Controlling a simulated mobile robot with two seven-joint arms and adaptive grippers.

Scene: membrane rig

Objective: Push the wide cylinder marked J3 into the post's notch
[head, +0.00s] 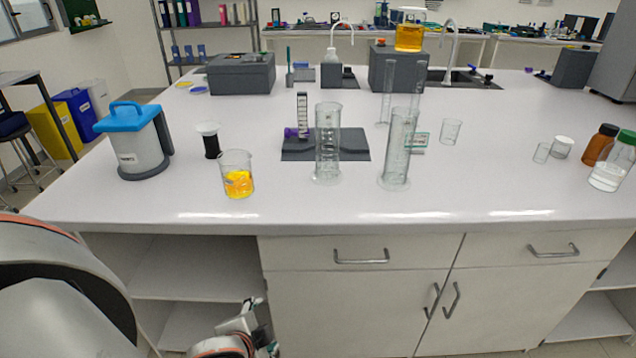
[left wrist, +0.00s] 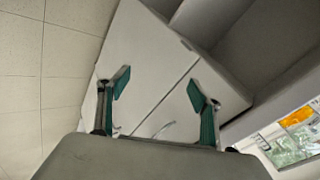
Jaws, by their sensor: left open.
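Two wide clear graduated cylinders stand upright on the bench: one (head: 328,145) at the front of a dark grey base plate, the other (head: 399,150) to its right. I cannot read J3 on either. An upright post (head: 302,115) with a pale marked face and a purple piece (head: 290,132) beside it stands on the plate (head: 357,146); its notch cannot be made out. My left gripper (head: 262,325) is low in front of the cabinet, below the bench top and away from both cylinders. In the left wrist view it is open and empty (left wrist: 158,90). My right gripper is not in view.
A beaker of orange liquid (head: 238,180), a black-and-white container (head: 209,140) and a blue-lidded canister (head: 133,145) stand left. Narrow cylinders (head: 387,95) and a small beaker (head: 451,131) are behind and right. Bottles (head: 612,165) stand far right. The right front bench is clear.

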